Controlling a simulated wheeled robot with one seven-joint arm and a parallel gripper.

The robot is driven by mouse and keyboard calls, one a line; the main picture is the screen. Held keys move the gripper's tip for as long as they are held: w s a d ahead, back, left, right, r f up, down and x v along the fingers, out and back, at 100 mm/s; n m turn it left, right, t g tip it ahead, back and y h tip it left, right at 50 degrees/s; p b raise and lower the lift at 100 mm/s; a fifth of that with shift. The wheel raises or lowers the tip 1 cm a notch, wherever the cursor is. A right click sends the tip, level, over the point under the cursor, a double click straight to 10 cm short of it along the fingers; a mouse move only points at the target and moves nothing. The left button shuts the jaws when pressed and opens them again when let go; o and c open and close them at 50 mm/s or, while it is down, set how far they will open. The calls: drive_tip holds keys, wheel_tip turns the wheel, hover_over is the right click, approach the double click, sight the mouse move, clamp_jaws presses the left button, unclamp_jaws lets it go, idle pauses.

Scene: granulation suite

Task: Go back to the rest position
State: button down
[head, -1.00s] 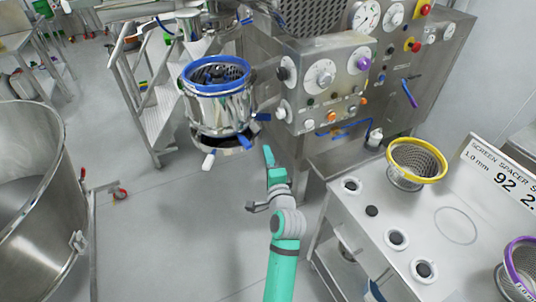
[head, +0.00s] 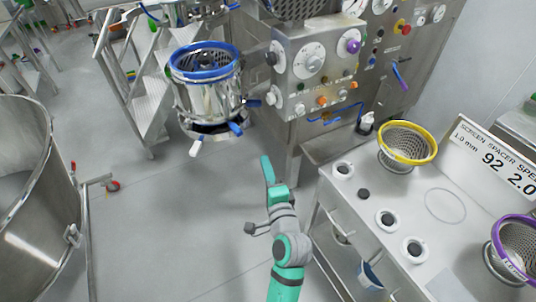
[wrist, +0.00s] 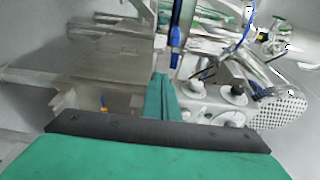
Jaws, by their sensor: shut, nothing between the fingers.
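My gripper (head: 267,170) is at the end of my green and grey arm, in the middle of the head view. It points up and away over the grey floor, left of the steel bench (head: 335,215). Its fingers are together and hold nothing. In the wrist view the green fingers (wrist: 160,98) show as one narrow upright shape past a dark bar. The steel mill housing with a blue-rimmed screen (head: 205,62) is up and left of the gripper, apart from it.
A yellow-rimmed screen (head: 407,145) and a purple-rimmed screen (head: 520,245) stand on the bench. The control panel (head: 318,70) with knobs is behind. A large steel bowl (head: 35,200) stands at left. Floor (head: 180,235) between bowl and bench is clear.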

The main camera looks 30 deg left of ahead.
drive_tip(key=shift+s+d, duration=0.25)
drive_tip(key=shift+s, duration=0.35)
drive_tip(key=shift+f, duration=0.1)
drive_tip(key=s+d+f+n+t+h, duration=0.1)
drive_tip(key=s+d+f+h, duration=0.3)
drive_tip(key=s+d+f, duration=0.4)
drive_tip(key=s+d+f+n+t+h, duration=0.1)
drive_tip(key=s+d+f+h, duration=0.4)
drive_tip(key=d, duration=0.6)
drive_tip(key=s+d+n+h, duration=0.1)
drive_tip(key=s+d+n, duration=0.2)
drive_tip(key=s, duration=0.6)
drive_tip(key=s+d+n+h, duration=0.2)
drive_tip(key=s+d+n, duration=0.2)
drive_tip(key=s, duration=0.5)
drive_tip(key=shift+d+r+h, duration=0.15)
drive_tip(key=shift+d+h, duration=0.15)
